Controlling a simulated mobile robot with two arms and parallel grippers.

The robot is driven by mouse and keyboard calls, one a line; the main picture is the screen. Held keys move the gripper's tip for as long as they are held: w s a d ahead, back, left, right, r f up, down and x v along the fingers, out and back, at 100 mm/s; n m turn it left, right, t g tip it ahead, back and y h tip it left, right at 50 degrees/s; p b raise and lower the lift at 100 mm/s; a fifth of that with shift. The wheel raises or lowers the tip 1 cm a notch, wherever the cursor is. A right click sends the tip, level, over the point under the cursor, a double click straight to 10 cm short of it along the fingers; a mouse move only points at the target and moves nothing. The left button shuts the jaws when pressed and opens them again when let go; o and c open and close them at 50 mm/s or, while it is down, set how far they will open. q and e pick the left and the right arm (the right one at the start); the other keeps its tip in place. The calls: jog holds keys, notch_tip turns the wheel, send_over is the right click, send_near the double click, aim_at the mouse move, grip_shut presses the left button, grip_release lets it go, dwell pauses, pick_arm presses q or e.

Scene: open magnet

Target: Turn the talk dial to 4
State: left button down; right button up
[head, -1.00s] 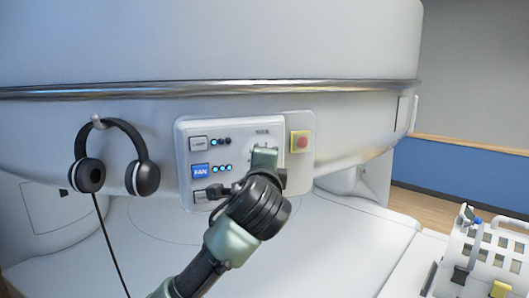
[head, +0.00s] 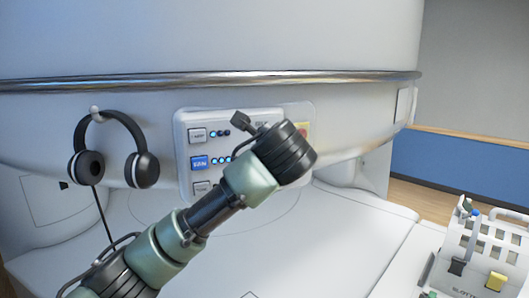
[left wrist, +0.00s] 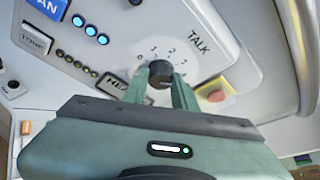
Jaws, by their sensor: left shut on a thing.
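The control panel (head: 180,140) is on the white scanner's front, partly covered by my left arm in the head view. In the left wrist view the small black talk dial (left wrist: 160,69) sits below the TALK label (left wrist: 198,42), with printed numbers arcing around its upper side. My left gripper (left wrist: 160,82) has its two green fingers on either side of the dial, shut on it. The dial's pointer is too small to read. In the head view the dial and fingertips are hidden behind my wrist. My right gripper is not in view.
The blue FAN button (head: 200,163) and rows of indicator lights are left of the dial. A red button on a yellow plate (left wrist: 217,97) is close beside the right finger. Headphones (head: 147,170) hang left of the panel.

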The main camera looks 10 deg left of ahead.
pick_arm(q)
jog(key=shift+f+m, duration=0.1)
jog(key=shift+m, duration=0.3)
dwell(0.3)
jog(key=c, duration=1.1)
grip_release()
jog(key=shift+d, duration=0.1)
jog(key=b+v, duration=0.4)
jog(key=v, duration=0.4)
jog(key=shift+w+d, duration=0.1)
